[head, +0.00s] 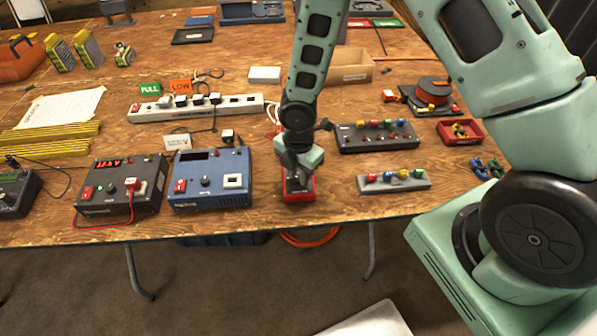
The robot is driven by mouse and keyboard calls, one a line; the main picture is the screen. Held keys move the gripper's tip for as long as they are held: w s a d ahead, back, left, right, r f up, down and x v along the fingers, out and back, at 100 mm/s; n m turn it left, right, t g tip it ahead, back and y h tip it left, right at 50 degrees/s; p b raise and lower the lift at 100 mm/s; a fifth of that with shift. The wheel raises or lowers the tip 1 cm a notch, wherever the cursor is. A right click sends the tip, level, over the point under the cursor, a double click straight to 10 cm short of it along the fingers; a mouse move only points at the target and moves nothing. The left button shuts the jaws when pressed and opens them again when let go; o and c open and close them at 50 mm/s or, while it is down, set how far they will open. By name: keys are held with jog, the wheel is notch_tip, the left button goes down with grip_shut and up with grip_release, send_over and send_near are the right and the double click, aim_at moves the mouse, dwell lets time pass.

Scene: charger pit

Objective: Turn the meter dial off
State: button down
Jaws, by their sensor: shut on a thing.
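The meter (287,196) is a small red-edged, dark-faced unit lying near the front edge of the wooden table. My gripper (297,180) points down onto its face and is shut on the dial. The dial itself is hidden behind the fingers, so its setting cannot be read. The lower red rim of the meter shows in front of the gripper.
A blue charger box (210,178) and a dark charger box (120,188) stand left of the meter. A grey block with coloured knobs (394,181) and a black knob panel (377,137) stand right. A white power strip (195,107) lies behind.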

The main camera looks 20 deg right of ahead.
aim_at(298, 177)
jog(key=c, duration=1.2)
grip_release()
notch_tip(298, 177, up, 17)
jog(key=shift+r+p, duration=0.2)
jog(key=shift+p, duration=0.95)
jog(key=s+a+r+m, duration=0.2)
jog(key=s+r+m, duration=0.1)
jog(key=s+m, duration=0.2)
jog(key=s+a+r+m, duration=0.2)
jog(key=s+r+m, duration=0.2)
jog(key=s, duration=0.4)
jog(key=s+a+r+m, duration=0.2)
jog(key=s+r+m, duration=0.1)
jog(key=s+m, duration=0.3)
jog(key=shift+s+a+r+m+y, duration=0.1)
jog(key=shift+s+r+m+y, duration=0.1)
jog(key=shift+s, duration=0.25)
jog(key=shift+s+r+m+y, duration=0.1)
jog(key=shift+s+r, duration=0.05)
jog(key=shift+s, duration=0.25)
